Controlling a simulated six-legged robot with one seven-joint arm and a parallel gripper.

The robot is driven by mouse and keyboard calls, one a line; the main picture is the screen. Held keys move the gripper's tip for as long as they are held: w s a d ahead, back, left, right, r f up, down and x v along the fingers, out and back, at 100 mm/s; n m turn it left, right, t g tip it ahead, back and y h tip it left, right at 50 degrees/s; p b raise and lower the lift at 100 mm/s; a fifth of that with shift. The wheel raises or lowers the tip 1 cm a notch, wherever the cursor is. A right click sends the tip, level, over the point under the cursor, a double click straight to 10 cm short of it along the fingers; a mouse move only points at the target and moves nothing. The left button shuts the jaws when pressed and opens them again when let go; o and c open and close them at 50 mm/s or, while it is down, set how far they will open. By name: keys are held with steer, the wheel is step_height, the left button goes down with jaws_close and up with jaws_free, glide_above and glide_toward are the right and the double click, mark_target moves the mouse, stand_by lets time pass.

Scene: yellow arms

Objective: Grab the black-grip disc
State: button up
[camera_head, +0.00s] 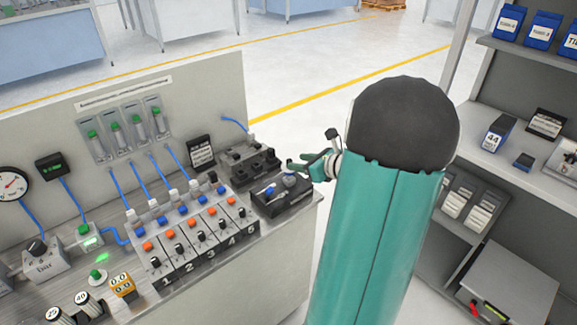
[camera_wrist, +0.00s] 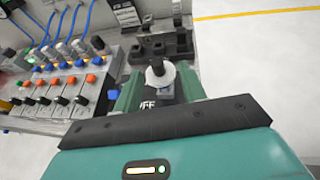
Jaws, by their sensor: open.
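A small pale disc with a black upright grip (camera_wrist: 158,72) shows in the wrist view, in line with my gripper (camera_wrist: 160,88). The gripper's teal fingers appear on both sides of it, open. I cannot tell whether they touch it. In the head view, my gripper (camera_head: 312,168) is at the right end of the bench, beside a black holder (camera_head: 285,202) with small pale and blue-topped pieces. The disc is not clearly made out there, being small and close to the gripper.
A row of numbered valve blocks (camera_head: 200,235) with orange and blue knobs stands left of the holder. A dark block fixture (camera_head: 248,160) and a black label stand (camera_head: 201,152) are behind it. A shelf unit (camera_head: 530,185) is at the right. Open floor lies beyond the bench.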

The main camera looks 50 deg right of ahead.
mark_target(289, 160)
steer(key=x, duration=0.5)
steer(key=shift+a, duration=0.25)
steer(key=shift+f, duration=0.1)
jaws_close()
